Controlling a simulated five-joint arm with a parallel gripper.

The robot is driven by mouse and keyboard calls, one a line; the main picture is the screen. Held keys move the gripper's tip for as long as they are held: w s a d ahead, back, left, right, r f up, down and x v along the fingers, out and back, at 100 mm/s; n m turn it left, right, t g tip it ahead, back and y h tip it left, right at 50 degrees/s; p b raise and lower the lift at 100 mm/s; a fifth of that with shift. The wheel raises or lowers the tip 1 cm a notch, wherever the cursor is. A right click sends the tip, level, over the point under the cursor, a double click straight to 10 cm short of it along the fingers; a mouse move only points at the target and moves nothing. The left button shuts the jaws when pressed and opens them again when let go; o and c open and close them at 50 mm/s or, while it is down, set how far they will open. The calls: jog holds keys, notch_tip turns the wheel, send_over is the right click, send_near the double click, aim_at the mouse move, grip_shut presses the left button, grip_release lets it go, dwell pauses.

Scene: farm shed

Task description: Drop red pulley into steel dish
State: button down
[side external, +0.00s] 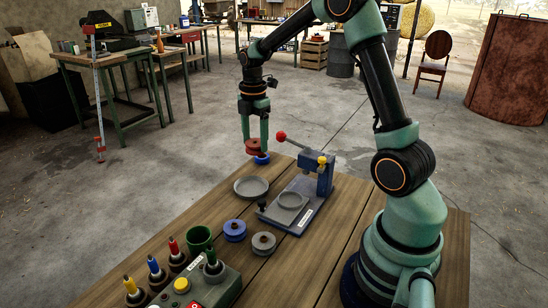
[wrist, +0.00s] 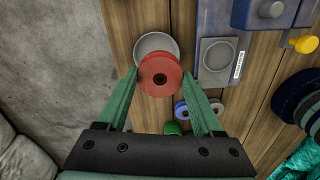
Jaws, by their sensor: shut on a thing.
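My gripper (side external: 256,140) is shut on the red pulley (side external: 257,147) and holds it up above the far side of the table. In the wrist view the red pulley (wrist: 160,83) sits between the two fingertips (wrist: 160,73), its centre hole facing the camera. The steel dish (side external: 251,186) is a shallow grey bowl on the wooden table, empty in the side view. In the wrist view the pulley hides the lower part of the dish (wrist: 150,41). In the side view the pulley appears beyond the dish and higher than it.
A blue press (side external: 312,190) with a red-knobbed lever stands right of the dish. A blue pulley (side external: 235,230), a grey pulley (side external: 263,243) and a green cup (side external: 199,238) are nearer. A small blue thing (side external: 262,159) shows just below the red pulley; its support is unclear.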

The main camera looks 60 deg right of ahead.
jog(key=shift+w+f, duration=0.25)
jog(key=shift+f, duration=0.2)
jog(key=shift+w+f, duration=0.2)
jog(key=shift+f, duration=2.95)
grip_release()
jog(key=shift+r, duration=0.1)
notch_tip(320, 180, up, 11)
jog(key=shift+r, duration=0.5)
